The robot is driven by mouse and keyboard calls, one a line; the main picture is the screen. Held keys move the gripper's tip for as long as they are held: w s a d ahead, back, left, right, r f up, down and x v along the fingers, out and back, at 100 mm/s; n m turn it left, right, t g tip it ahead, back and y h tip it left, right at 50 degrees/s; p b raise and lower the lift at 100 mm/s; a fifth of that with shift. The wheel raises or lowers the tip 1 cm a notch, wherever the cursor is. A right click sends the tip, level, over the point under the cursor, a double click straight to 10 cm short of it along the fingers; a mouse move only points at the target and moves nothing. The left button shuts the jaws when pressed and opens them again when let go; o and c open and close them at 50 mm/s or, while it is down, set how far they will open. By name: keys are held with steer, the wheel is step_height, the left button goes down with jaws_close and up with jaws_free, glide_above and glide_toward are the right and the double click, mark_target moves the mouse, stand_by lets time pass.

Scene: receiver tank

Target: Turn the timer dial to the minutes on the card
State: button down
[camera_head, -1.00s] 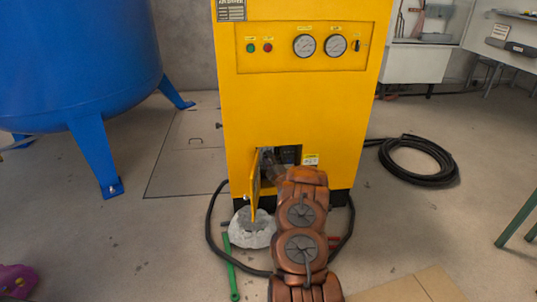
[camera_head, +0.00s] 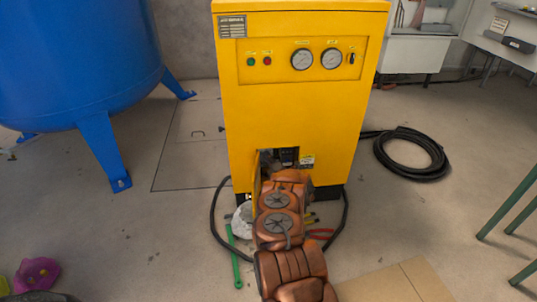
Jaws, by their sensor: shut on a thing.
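The yellow dryer cabinet (camera_head: 285,112) stands in the middle, with a small open compartment (camera_head: 287,155) low on its front. The compartment's little door (camera_head: 257,178) is swung open to the left. A small pale card (camera_head: 307,161) sits on the cabinet just right of the opening; its writing is too small to read. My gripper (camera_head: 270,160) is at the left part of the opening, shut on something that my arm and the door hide. The timer dial cannot be made out.
A black hose loops around the cabinet's foot, and another hose coil (camera_head: 412,153) lies at right. A blue tank (camera_head: 75,65) stands at left. Cardboard (camera_head: 395,285) lies at front right.

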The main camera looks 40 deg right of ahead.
steer(key=shift+p, duration=0.35)
stand_by(0.3)
steer(key=c, duration=0.9)
jaws_free()
steer(key=shift+o, duration=0.2)
steer(key=v, duration=1.2)
steer(key=shift+r, duration=0.2)
steer(key=shift+d, duration=0.1)
